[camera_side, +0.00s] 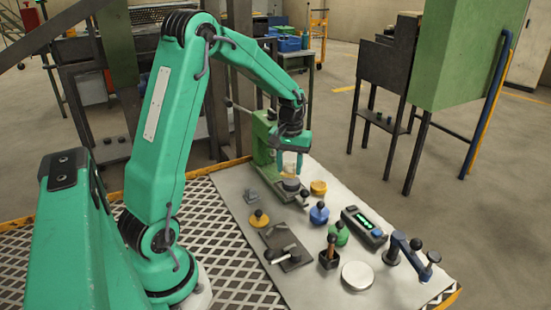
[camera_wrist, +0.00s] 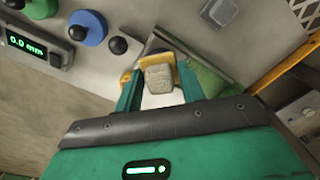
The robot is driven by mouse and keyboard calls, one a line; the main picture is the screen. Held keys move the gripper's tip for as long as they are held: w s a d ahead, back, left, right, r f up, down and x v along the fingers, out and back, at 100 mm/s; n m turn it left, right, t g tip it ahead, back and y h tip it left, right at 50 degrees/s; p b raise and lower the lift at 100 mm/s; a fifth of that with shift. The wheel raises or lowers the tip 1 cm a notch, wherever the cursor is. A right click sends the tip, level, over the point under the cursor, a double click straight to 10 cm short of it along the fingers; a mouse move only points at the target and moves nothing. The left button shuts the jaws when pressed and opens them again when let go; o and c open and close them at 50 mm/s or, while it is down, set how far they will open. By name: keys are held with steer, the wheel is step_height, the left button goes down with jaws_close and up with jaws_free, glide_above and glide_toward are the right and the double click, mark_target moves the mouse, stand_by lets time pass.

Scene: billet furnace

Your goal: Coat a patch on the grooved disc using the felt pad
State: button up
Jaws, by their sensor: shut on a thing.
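My gripper (camera_side: 292,166) hangs over the green machine at the back of the white worktop. In the wrist view its two teal fingers (camera_wrist: 158,88) are shut on a small grey-beige block, which looks like the felt pad (camera_wrist: 158,77). A pale piece shows just below the block between the fingers. In the side view a dark round disc (camera_side: 291,184) lies directly under the fingertips. Whether it has grooves is too small to tell, and I cannot tell if the pad touches it. A pale round disc (camera_side: 357,275) lies at the front of the worktop.
A yellow knobbed piece (camera_side: 319,187) stands close right of the fingers. Blue (camera_side: 319,213) and green (camera_side: 339,233) knobbed pieces, a lit gauge (camera_side: 365,227) and a blue lever (camera_side: 408,250) stand nearer. The green machine (camera_side: 264,138) rises behind left.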

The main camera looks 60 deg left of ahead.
mark_target(289, 174)
steer(key=shift+f, duration=1.8)
steer(key=shift+w+a+f, duration=0.1)
steer(key=shift+w+a, duration=0.35)
steer(key=shift+w, duration=0.2)
steer(key=shift+w+a, duration=0.75)
steer(key=shift+w, duration=0.2)
steer(key=shift+s+d, duration=0.6)
steer(key=shift+s, duration=0.2)
steer(key=shift+s+d, duration=0.55)
steer(key=shift+s, duration=0.2)
steer(key=shift+d+r, duration=0.1)
steer(key=shift+r, duration=3.95)
steer(key=shift+s, duration=0.15)
